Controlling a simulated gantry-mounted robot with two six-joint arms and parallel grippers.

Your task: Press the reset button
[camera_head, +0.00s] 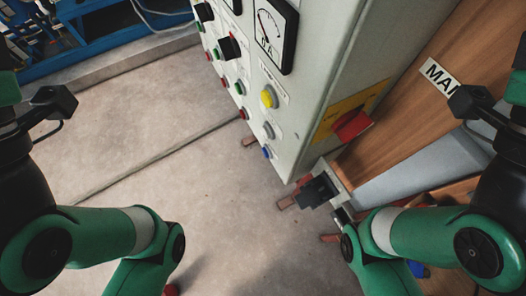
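The control panel (318,75) is a pale grey cabinet at the upper middle, seen from above at a steep angle. Its front carries a yellow button (268,97), a pale grey button (268,131) and a blue button (266,152) in one column. Several red and green buttons lie to their left, such as a red one (243,114) and a green one (240,87). The labels are too small to read, so I cannot tell which button is reset. My green arms enter at the lower left and lower right. Neither gripper is in view.
A large red knob (352,124) on a yellow plate sticks out from the cabinet's right side. A black block on a grey bracket (318,190) stands below it. A wooden surface (430,50) lies right. Blue machinery (105,25) is upper left. The concrete floor (160,130) is mostly open.

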